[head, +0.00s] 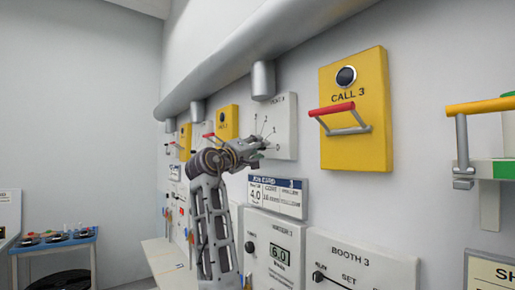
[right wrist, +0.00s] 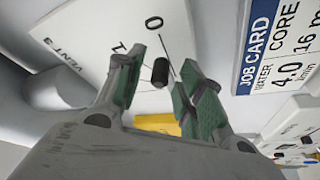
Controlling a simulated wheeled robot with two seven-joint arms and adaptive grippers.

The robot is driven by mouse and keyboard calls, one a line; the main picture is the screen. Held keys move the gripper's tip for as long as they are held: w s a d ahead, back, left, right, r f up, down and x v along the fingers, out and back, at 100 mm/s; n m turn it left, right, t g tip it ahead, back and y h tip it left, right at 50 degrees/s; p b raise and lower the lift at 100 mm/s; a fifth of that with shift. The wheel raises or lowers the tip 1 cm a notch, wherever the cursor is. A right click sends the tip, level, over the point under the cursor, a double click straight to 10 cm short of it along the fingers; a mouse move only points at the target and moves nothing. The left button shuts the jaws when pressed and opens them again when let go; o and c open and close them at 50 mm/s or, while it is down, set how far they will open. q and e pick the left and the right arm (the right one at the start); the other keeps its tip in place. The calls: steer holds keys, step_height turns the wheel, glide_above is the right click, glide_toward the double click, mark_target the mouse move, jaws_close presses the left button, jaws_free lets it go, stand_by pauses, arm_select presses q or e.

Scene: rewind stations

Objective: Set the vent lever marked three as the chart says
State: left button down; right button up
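The vent 3 panel (head: 286,113) is a white plate on the wall under a grey duct stub, and it also shows in the right wrist view (right wrist: 100,38). It carries thin scale lines and the marks 0 and 1; other marks are hidden or too small. A short black lever end (right wrist: 160,73) stands out from the panel near the 0 line. My right gripper (head: 265,147) is at the panel's lower left. In the right wrist view its green-padded fingers (right wrist: 158,82) are apart, on either side of the lever end; contact cannot be told. My left gripper is out of view.
A job card (head: 277,196) with a blue header is below the panel; it reads 4.0. A dial box showing 6.0 (head: 279,255) and a Booth 3 box (head: 352,262) are lower. The yellow Call 3 box (head: 371,88) with its red-handled bar juts out at right.

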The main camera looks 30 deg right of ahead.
steer(key=shift+w+d, duration=0.1)
steer(key=shift+d, duration=0.05)
jaws_close()
steer(key=shift+r, duration=0.15)
stand_by(0.5)
